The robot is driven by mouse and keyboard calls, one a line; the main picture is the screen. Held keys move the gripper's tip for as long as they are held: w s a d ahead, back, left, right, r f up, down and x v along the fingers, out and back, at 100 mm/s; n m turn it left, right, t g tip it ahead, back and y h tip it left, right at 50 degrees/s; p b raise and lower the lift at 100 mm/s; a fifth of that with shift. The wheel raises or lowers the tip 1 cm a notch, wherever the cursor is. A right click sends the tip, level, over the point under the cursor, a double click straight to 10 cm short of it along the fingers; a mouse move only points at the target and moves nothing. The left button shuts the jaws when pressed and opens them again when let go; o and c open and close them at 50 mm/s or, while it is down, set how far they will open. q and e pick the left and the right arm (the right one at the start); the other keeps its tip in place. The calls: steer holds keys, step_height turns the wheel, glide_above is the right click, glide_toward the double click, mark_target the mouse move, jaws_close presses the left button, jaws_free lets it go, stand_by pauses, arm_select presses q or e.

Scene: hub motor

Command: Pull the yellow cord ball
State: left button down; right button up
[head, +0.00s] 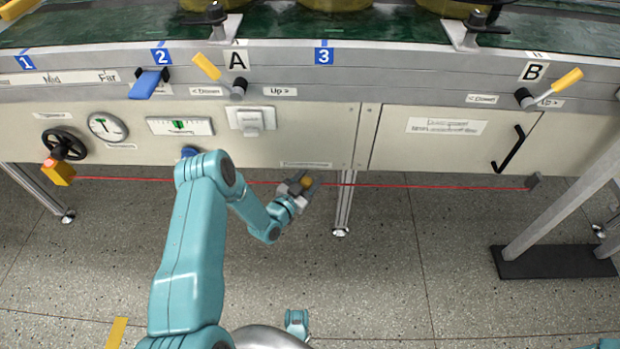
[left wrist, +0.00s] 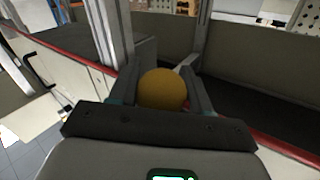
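The yellow cord ball (head: 306,181) hangs at the red cord (head: 430,187) below the front panel of the bench. My left gripper (head: 300,187) is at the ball, with one finger on each side of it. In the left wrist view the ball (left wrist: 162,90) sits between the two fingers, close to the palm. The fingers look spread, with a narrow gap beside the ball, so I see no firm grip. My right gripper is not in view.
The bench panel carries a handwheel (head: 64,145), a gauge (head: 108,126), a white switch (head: 250,121) and yellow levers A (head: 207,67) and B (head: 566,80). A bench leg (head: 343,205) stands just right of my gripper.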

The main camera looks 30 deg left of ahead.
arm_select(q)
steer(key=s+d, duration=0.1)
steer(key=s, duration=0.1)
steer(key=s+d+p, duration=0.1)
steer(key=s, duration=0.1)
steer(key=shift+d+p, duration=0.2)
steer(key=shift+p, duration=0.1)
steer(key=c, duration=0.5)
jaws_free()
steer(key=shift+c, duration=0.2)
steer(key=s+p, duration=0.3)
steer(key=s, duration=1.3)
steer(key=shift+a+p, duration=0.35)
steer(key=shift+s, duration=0.1)
